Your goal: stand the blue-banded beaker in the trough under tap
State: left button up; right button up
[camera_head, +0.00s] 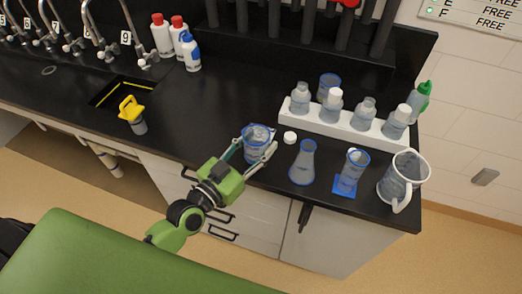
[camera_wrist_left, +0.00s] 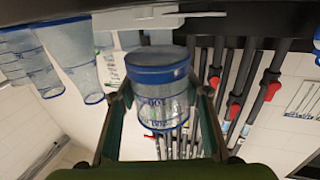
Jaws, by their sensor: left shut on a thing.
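The blue-banded beaker (camera_head: 256,150) is clear, with blue at its rim, and stands roughly upright at the front of the black counter. My left gripper (camera_head: 259,139) is shut around its sides. In the left wrist view the beaker (camera_wrist_left: 157,78) sits between the two fingers (camera_wrist_left: 164,98), with a broad blue band at one end. I cannot tell whether its base touches the counter. The trough (camera_head: 110,94) is a dark sunken opening with yellow lines, at the left, below the tap marked 9 (camera_head: 140,52). My right gripper is not in view.
A yellow-topped item (camera_head: 131,112) stands at the trough's front right corner. Bottles (camera_head: 190,52) stand behind. Right of the beaker are a small white cap (camera_head: 290,137), a flask (camera_head: 303,163), a beaker on a blue mat (camera_head: 343,188), a jug (camera_head: 402,179) and a bottle rack (camera_head: 343,127). Counter between trough and beaker is clear.

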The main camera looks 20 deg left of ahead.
aim_at(261, 153)
pick_arm(q)
jog(key=f, duration=0.2)
jog(key=d+f, duration=0.1)
jog(key=shift+w, duration=0.3)
jog(key=shift+a+f+p, duration=0.1)
jog(key=shift+f+p, duration=0.2)
jog(key=shift+f, duration=0.1)
jog(key=shift+f, duration=0.25)
jog(key=o, duration=0.9)
jog(key=shift+o, duration=0.2)
